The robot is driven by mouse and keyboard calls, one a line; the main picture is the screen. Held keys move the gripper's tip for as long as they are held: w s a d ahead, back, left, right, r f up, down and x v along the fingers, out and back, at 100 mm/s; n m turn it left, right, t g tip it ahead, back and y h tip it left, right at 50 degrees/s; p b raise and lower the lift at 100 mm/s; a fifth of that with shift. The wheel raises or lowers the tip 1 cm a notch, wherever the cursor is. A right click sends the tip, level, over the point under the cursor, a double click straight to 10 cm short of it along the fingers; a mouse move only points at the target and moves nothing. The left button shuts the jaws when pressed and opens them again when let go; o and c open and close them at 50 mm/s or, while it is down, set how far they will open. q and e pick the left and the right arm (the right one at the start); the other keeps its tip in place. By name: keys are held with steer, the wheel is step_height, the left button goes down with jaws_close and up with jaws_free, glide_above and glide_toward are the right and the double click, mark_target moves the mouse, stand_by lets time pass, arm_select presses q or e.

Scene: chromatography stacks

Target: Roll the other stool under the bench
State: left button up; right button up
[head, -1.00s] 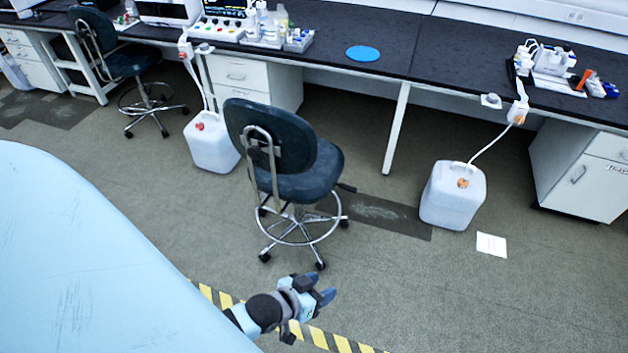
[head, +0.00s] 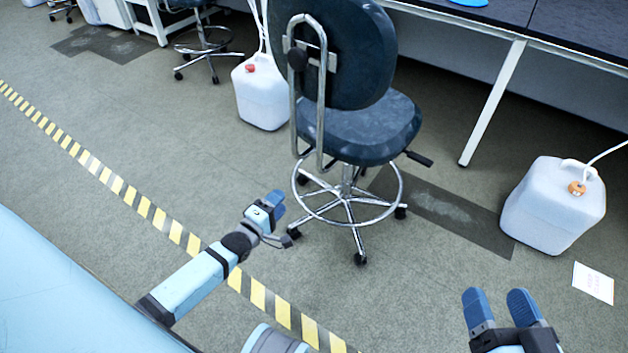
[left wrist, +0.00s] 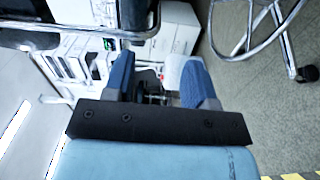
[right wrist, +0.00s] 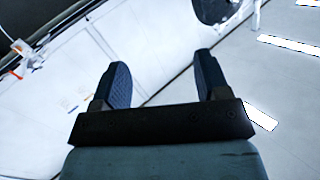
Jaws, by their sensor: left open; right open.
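A dark blue stool (head: 365,135) with a chrome back frame, foot ring and castors stands out in front of the bench (head: 505,18). Its back faces me. Another dark stool (head: 205,42) stands at the far left by the bench. My left gripper (head: 268,210) is open and empty, just left of the near stool's foot ring and below its seat, seemingly apart from it. In the left wrist view the left gripper's fingers (left wrist: 160,82) are spread, with chrome stool parts at the edges. My right gripper (head: 502,308) is open and empty at the lower right, right of the stool.
A white canister (head: 262,95) stands left behind the stool and another canister (head: 553,208) stands to its right. A bench leg (head: 492,105) rises between stool and right canister. A paper sheet (head: 593,283) lies on the floor. Yellow-black tape (head: 150,212) crosses the floor.

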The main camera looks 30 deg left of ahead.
arm_select(q)
steer(key=b, duration=0.6)
glide_toward(309, 170)
steer(key=w, duration=0.3)
steer(key=shift+n, duration=0.3)
steer(key=w, duration=0.5)
steer(key=w+d, duration=0.1)
steer(key=w, duration=0.2)
steer(key=shift+w+b, duration=0.15)
steer(key=shift+b, duration=0.2)
arm_select(e)
steer(key=w+f+n, duration=0.1)
steer(key=w+d+n, duration=0.1)
steer(key=n, duration=0.1)
steer(key=shift+w+d+f+n+t+y, duration=0.15)
steer(key=shift+w+f+n+t+y, duration=0.15)
steer(key=shift+f+t+y, duration=0.1)
arm_select(q)
steer(key=shift+c, duration=0.5)
jaws_close()
steer(key=shift+f, duration=0.1)
